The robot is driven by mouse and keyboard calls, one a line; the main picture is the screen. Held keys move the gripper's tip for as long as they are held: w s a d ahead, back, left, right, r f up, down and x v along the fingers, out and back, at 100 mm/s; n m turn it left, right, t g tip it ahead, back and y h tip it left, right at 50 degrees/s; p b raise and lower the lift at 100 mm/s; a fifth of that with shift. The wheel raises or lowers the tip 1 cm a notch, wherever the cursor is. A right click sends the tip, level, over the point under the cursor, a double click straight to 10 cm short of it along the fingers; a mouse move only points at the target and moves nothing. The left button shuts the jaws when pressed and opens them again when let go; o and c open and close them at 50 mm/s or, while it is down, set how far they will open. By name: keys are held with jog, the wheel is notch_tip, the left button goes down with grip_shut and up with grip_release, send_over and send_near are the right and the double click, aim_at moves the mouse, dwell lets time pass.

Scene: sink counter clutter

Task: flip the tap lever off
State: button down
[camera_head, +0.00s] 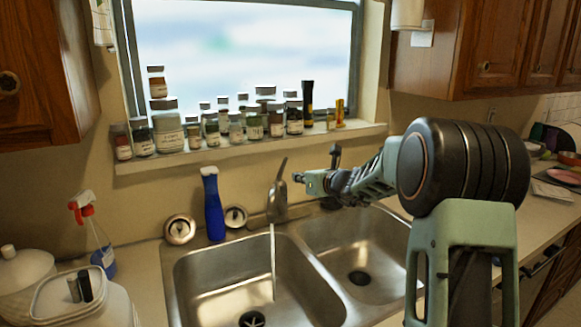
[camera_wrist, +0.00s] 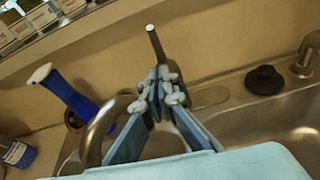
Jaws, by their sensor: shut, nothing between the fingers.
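The metal tap (camera_head: 278,205) stands behind the double sink, and its lever (camera_head: 283,170) points up, leaning slightly right. A thin stream of water (camera_head: 273,262) runs from the spout into the left basin. In the wrist view the lever (camera_wrist: 155,42) rises just beyond my fingertips, and the curved spout (camera_wrist: 98,132) is at their left. My gripper (camera_head: 299,178) is shut and empty, just right of the lever. It also shows in the wrist view (camera_wrist: 160,88), where the fingers hide part of the tap body. I cannot tell whether they touch the lever.
Another spray bottle (camera_head: 100,245) and white canisters (camera_head: 85,305) are further left. Several jars (camera_head: 168,135) line the window sill (camera_head: 250,148) above. A black knob-like piece (camera_wrist: 264,80) sits right of the tap.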

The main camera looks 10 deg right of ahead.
aim_at(284, 166)
jog(key=shift+w+a+r+p, duration=0.15)
jog(key=shift+w+a+p, duration=0.2)
jog(key=shift+w, duration=0.65)
jog(key=shift+w+a+r+p, duration=0.15)
jog(key=shift+w+a+p, duration=0.25)
jog(key=shift+w, duration=0.55)
jog(key=shift+w+a+r+p, duration=0.2)
jog(key=shift+w+p, duration=0.3)
jog(key=shift+w, duration=0.5)
jog(key=shift+r, duration=0.1)
